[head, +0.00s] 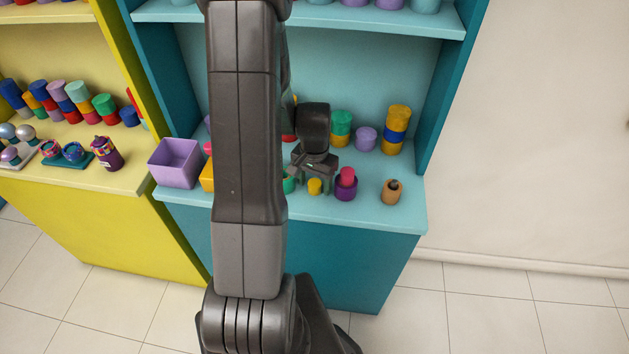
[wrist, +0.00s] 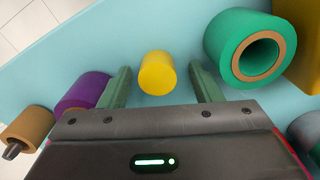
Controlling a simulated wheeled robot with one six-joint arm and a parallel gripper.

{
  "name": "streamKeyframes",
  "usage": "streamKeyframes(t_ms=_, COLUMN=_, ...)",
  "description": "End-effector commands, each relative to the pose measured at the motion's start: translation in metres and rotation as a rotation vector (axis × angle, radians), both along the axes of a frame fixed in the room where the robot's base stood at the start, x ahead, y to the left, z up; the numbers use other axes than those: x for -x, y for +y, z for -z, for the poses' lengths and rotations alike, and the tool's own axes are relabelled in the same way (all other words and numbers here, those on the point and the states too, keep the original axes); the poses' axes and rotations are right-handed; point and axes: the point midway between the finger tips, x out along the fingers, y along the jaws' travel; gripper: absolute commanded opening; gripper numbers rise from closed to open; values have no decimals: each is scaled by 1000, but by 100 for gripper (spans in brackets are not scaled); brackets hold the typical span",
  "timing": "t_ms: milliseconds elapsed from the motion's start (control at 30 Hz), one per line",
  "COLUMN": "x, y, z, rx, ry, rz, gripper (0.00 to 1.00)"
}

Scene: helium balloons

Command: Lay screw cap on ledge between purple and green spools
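The yellow screw cap (head: 315,187) rests on the light blue ledge (head: 378,217). It also shows in the wrist view (wrist: 157,72), between the two green-grey fingers of my gripper (wrist: 160,70), with a gap on each side. The purple spool (head: 346,190) stands to its right in the head view, and the green spool (head: 290,185) to its left, partly hidden by my arm. In the wrist view, the purple spool (wrist: 82,91) is left and the green spool (wrist: 243,48) right. My gripper (head: 314,168) is open above the ledge, around the cap without visible contact.
A pink piece (head: 347,176) sits on the purple spool. Stacked spools (head: 396,130) and a lilac spool (head: 366,138) stand behind. A purple bin (head: 176,163) is at left. Bare ledge lies near the front edge.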

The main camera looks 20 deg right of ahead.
Motion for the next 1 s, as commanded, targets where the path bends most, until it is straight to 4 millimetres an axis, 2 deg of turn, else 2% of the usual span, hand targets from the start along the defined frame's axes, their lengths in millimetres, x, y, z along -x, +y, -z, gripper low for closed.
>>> streamKeyframes(t_ms=200, x=0, y=0, z=-1, rx=0, ry=0, rz=0, gripper=58)
streamKeyframes(t_ms=367, x=-1, y=0, z=-11, rx=2, ry=-3, rz=0, gripper=58)
streamKeyframes(t_ms=800, x=-1, y=-1, z=-90, rx=3, ry=-5, rz=0, gripper=58)
streamKeyframes(t_ms=1000, x=-1, y=0, z=-115, rx=1, ry=-2, rz=0, gripper=58)
